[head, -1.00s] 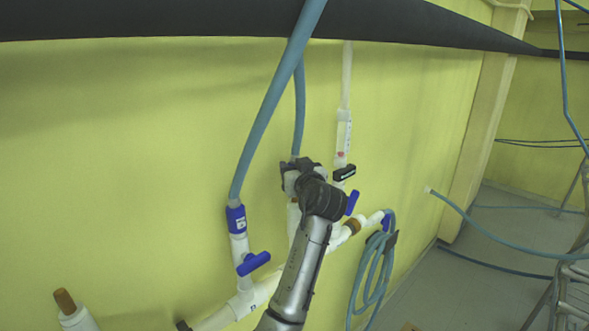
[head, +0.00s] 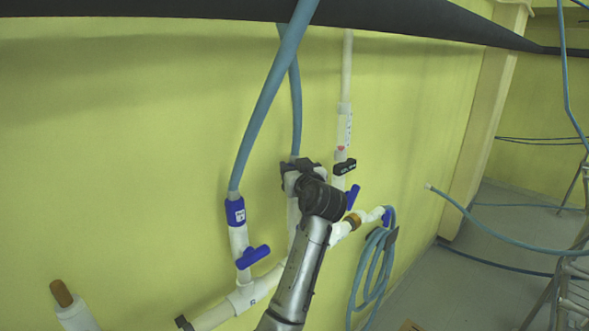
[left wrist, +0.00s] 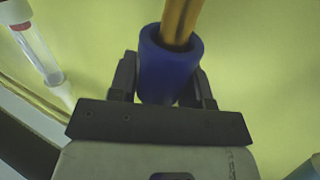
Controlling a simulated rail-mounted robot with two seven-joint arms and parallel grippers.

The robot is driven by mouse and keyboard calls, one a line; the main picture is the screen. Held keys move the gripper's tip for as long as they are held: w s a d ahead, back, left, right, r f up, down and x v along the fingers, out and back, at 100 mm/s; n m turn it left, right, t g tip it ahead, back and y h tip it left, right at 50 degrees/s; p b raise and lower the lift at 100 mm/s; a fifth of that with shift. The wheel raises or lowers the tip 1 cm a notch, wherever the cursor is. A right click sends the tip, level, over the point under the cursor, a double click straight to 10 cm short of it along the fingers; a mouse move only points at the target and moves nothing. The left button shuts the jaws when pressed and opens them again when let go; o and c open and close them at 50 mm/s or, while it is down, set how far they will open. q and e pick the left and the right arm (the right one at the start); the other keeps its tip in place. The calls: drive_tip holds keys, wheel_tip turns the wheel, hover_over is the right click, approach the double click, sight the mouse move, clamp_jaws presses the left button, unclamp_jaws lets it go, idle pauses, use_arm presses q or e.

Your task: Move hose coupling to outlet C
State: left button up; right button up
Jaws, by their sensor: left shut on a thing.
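My left gripper (head: 297,168) is at the top of the middle white pipe (head: 293,212) on the yellow wall. In the left wrist view its jaws (left wrist: 165,88) are shut on a blue hose coupling (left wrist: 168,75). A brown rod-like piece (left wrist: 182,18) shows in the coupling's open end; how deep it sits I cannot tell. A teal hose (head: 296,110) rises from the gripper, which hides the coupling in the head view. Outlet letters are unreadable, so I cannot tell which is C. My right gripper is not in view.
To the left, another hose (head: 262,110) ends in a blue coupling (head: 235,212) above a blue valve handle (head: 253,257). A clear tube (head: 344,125) stands to the right. A brown-tipped pipe (head: 76,313) is lower left. A coiled hose (head: 373,265) hangs lower right.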

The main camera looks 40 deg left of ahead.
use_arm(q)
drive_tip(key=shift+f+b, duration=0.6)
drive_tip(key=shift+f, duration=0.15)
drive_tip(key=shift+f+b, duration=0.4)
drive_tip(key=shift+f, duration=0.05)
idle(0.6)
drive_tip(key=shift+f, duration=0.4)
drive_tip(key=o, duration=1.1)
drive_tip(key=shift+s+d+b, duration=0.15)
drive_tip(key=shift+d+b, duration=0.1)
drive_tip(key=shift+b, duration=0.1)
drive_tip(key=shift+b+v, duration=1.85)
drive_tip(key=shift+v, duration=4.85)
